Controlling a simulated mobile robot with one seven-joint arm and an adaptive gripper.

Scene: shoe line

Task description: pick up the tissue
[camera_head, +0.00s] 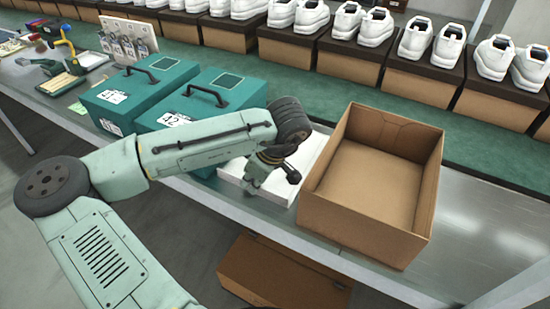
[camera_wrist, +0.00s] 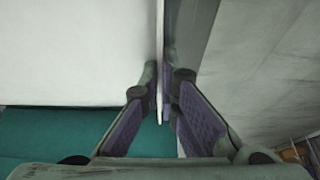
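A flat white piece, which I take to be the tissue (camera_head: 280,188), lies on the metal table between a green case and an open cardboard box. My arm and wrist hide part of it. My gripper (camera_head: 258,184) points down at its front part; its fingers are small and partly hidden there. In the wrist view the white surface (camera_wrist: 75,50) fills the upper left, with a thin upright edge at its right side. My gripper (camera_wrist: 161,72) has its fingers on either side of this edge, with a gap between the pads. I cannot tell whether a fingertip touches it.
The open, empty-looking cardboard box (camera_head: 318,210) stands close on the right. Two green cases (camera_head: 140,92) with handles stand left. White shoes on boxes (camera_head: 350,65) line the green belt behind. Bare metal table (camera_head: 480,200) lies right of the cardboard box.

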